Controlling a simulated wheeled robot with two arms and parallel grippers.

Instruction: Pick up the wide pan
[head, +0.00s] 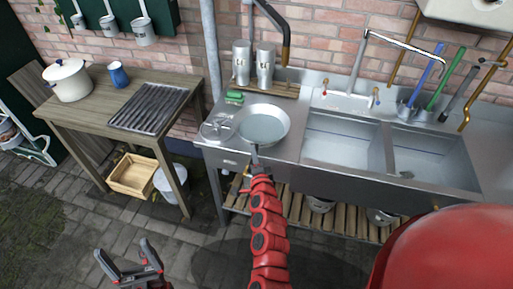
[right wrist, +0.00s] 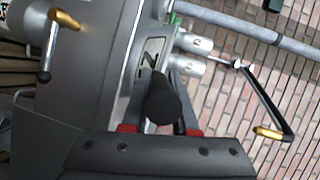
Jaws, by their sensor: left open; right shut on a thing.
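The wide pan (head: 263,125) is a round, shallow grey pan on the steel counter, left of the sinks. Its handle (head: 254,150) points toward me over the counter's front edge. My right gripper (head: 256,168) is at this handle and shut on it. In the right wrist view the dark handle (right wrist: 163,100) sits between the red-marked fingers, and the pan's bowl is largely hidden. I cannot tell whether the pan is clear of the counter. My left gripper (head: 130,265) is open and empty, low over the paving at the lower left.
A round metal rack (head: 217,127) and a green sponge (head: 234,97) lie beside the pan. Sinks (head: 343,143) are at right. A wooden table (head: 90,108) with a white pot (head: 68,80) is at left.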

